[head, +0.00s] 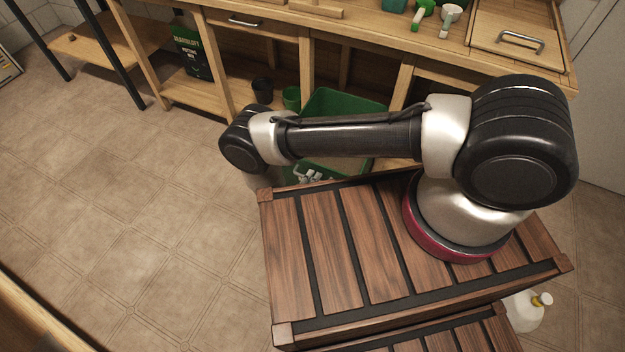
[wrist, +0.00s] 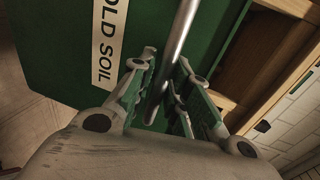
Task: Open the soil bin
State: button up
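The soil bin is a green box (head: 345,108) under the wooden bench, partly hidden behind my arm in the head view. In the wrist view its green face (wrist: 60,50) carries a white label reading "OLD SOIL", partly cut off. A round metal bar handle (wrist: 178,45) runs across this face. My gripper (wrist: 166,68) has one finger on each side of the bar, with some gap showing between them. I cannot tell whether the fingers touch it. In the head view my gripper (head: 312,176) is mostly hidden beneath my arm, close to the bin.
A dark soil bag (head: 190,52) and small pots (head: 262,88) stand on the bench's lower shelf, left of the bin. A wooden lid with a metal handle (head: 520,40) lies on the bench top. The tiled floor (head: 130,190) to the left is clear.

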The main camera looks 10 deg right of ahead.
jog(key=shift+o, duration=0.7)
